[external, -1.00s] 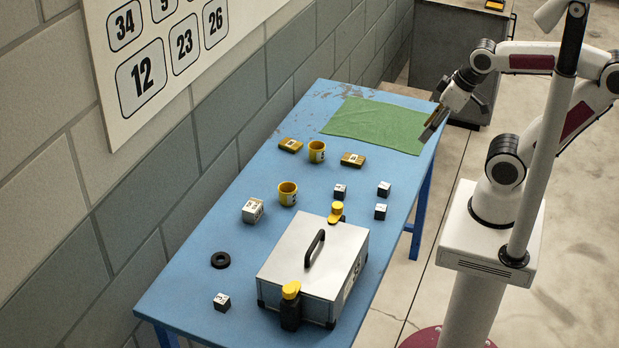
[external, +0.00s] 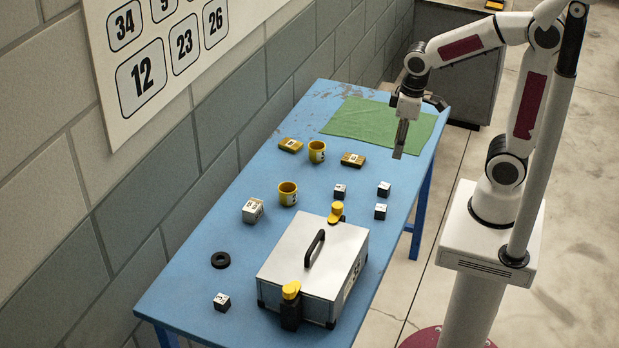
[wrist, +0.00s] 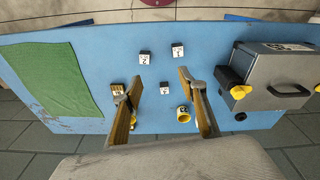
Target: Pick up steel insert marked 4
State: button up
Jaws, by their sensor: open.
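Several small dark cubes with white numbered faces stand on the blue table: one in the middle (external: 340,190), two near its right edge (external: 384,188) (external: 380,211), and one at the front left (external: 221,301). The markings are too small for me to tell which is the 4. The wrist view shows three cubes: two towards the top (wrist: 145,57) (wrist: 178,51) and one lower (wrist: 164,88), between the fingers. My gripper (external: 399,152) points down above the table's right side, apart from the cubes. In the wrist view my gripper (wrist: 160,79) is open and empty.
A steel box (external: 312,252) with a black handle fills the table's front right, with yellow-topped items beside it. Two yellow cups (external: 317,152) (external: 288,194), flat brass-coloured blocks (external: 353,160), a pale block (external: 253,211) and a black ring (external: 221,260) stand around. A green cloth (external: 375,120) lies behind.

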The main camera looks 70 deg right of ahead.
jog(key=w+a+f+n+g, duration=0.1)
jog(key=w+f+n+g, duration=0.1)
jog(key=w+f+n, duration=0.85)
jog(key=n, duration=0.4)
send_over(339, 187)
jog(key=shift+s+f, duration=0.25)
jog(key=shift+f, duration=0.75)
jog(key=shift+w+r+n+t, duration=0.1)
jog(key=shift+w+n+t, duration=0.2)
jog(key=shift+n, duration=1.05)
jog(key=shift+f, duration=1.35)
jog(key=shift+s+f, duration=0.1)
